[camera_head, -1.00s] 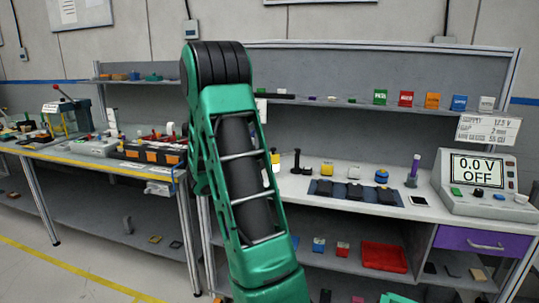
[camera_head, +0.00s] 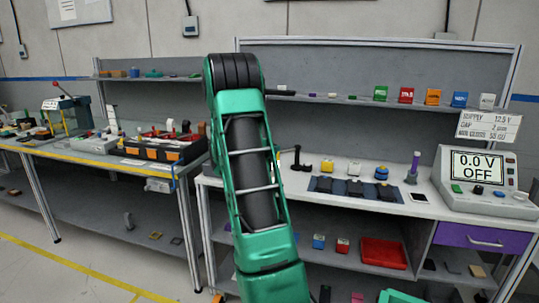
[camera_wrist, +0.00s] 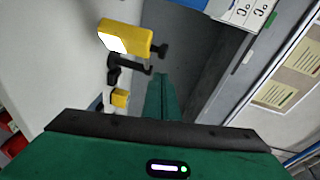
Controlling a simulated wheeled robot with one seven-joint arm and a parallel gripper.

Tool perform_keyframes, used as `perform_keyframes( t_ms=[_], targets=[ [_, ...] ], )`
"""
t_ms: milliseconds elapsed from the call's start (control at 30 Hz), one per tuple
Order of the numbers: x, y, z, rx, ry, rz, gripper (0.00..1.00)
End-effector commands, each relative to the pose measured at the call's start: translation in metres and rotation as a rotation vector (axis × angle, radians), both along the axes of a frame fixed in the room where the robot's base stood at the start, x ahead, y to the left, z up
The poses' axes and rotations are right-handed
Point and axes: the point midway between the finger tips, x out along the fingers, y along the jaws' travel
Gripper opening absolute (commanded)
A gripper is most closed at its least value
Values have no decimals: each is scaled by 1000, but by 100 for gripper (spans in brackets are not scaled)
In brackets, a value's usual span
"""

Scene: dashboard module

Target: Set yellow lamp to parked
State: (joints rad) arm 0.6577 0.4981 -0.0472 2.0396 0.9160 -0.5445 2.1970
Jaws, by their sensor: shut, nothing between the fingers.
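The yellow lamp (camera_wrist: 125,38) shows in the wrist view, upper left of the fingers. It is a yellow block with a bright white face. It appears tilted there, next to a black bracket (camera_wrist: 130,64). My gripper (camera_wrist: 160,78) points up the middle of the wrist view, its green fingers shut and empty. The fingertips appear to the right of and below the lamp in the picture, with no visible contact. In the head view my arm hides the gripper and the place where the lamp stands.
A power unit (camera_head: 484,180) reading 0.0 V OFF stands at the bench's right end. A dark mat (camera_head: 330,187) with black parts lies on the bench. Colored blocks (camera_head: 406,95) line the upper shelf.

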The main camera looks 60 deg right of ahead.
Motion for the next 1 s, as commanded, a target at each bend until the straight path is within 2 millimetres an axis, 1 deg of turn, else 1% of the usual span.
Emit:
perform_keyframes(
  t_ms=[33, 200, 400, 667, 767, 1000],
  targets=[
    [7, -4, -3, 1, 1, 2, 0],
    [19, -13, -5, 2, 0, 1, 0],
    [23, -16, -5, 1, 1, 1, 0],
    [23, -16, -5, 1, 1, 1, 0],
    [27, -17, -6, 0, 2, -14, 0],
    [51, -25, -6, 0, 2, -121, 0]
  ],
)
